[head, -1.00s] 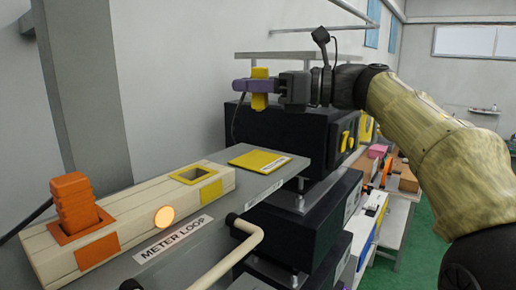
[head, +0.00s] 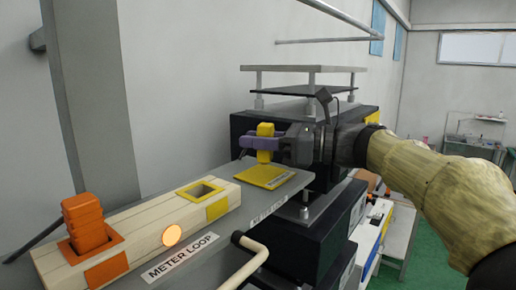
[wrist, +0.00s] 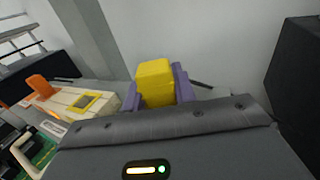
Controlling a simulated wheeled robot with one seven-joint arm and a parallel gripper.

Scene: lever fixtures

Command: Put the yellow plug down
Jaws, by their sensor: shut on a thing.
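The yellow plug (head: 265,142) is upright between the purple fingers of my gripper (head: 262,144), which is shut on it. In the head view its lower end is just over the flat yellow pad (head: 284,180) on the grey shelf. I cannot tell whether it touches the pad. In the wrist view the yellow plug (wrist: 155,84) stands between the purple fingers (wrist: 180,84), and its lower end is hidden.
A cream block (head: 140,235) left of the pad has an empty yellow-rimmed socket (head: 202,191), an orange plug (head: 83,221) in an orange socket, and a lit orange lamp (head: 172,235). A cream handle (head: 248,255) juts out in front. Black boxes (head: 325,195) stand right of and behind the shelf.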

